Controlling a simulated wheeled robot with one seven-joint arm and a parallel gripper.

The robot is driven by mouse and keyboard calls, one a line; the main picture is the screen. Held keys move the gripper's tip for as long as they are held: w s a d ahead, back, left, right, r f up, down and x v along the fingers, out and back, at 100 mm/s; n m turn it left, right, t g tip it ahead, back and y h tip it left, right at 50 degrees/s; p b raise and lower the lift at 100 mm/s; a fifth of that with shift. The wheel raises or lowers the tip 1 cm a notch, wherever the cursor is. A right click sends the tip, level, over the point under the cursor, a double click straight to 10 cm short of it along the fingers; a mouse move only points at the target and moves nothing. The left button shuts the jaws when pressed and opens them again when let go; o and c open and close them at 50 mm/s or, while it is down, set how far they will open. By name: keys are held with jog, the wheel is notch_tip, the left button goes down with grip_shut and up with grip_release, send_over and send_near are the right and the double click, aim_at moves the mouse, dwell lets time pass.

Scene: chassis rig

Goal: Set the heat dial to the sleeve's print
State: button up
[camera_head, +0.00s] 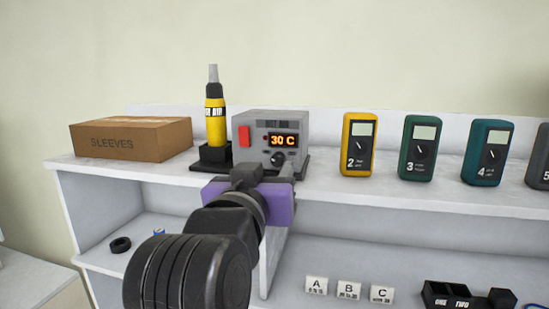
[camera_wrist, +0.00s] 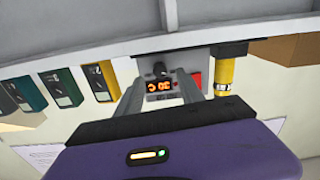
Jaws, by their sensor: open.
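The grey heat station (camera_head: 271,135) stands on the upper shelf with a red switch and an orange display (camera_head: 284,141) reading 30 C. Its dark heat dial (camera_head: 278,159) sits below the display. In the wrist view, which is upside down, the dial (camera_wrist: 160,69) shows between the fingers. My gripper (camera_head: 266,173) is open in front of the station; in the wrist view its fingers (camera_wrist: 160,78) are apart on either side of the dial. I cannot tell whether they touch it. A cardboard box marked SLEEVES (camera_head: 131,140) stands at left. No sleeve print is readable.
A yellow hot-air tool (camera_head: 215,120) stands in a black holder just left of the station. Yellow (camera_head: 358,144), green (camera_head: 419,148) and teal (camera_head: 486,152) meters stand to the right. Lettered cards (camera_head: 348,290) and a black block (camera_head: 468,297) are on the lower shelf.

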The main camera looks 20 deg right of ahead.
aim_at(276, 162)
jog(key=shift+p+x, duration=0.55)
jog(key=shift+x, duration=1.4)
grip_shut()
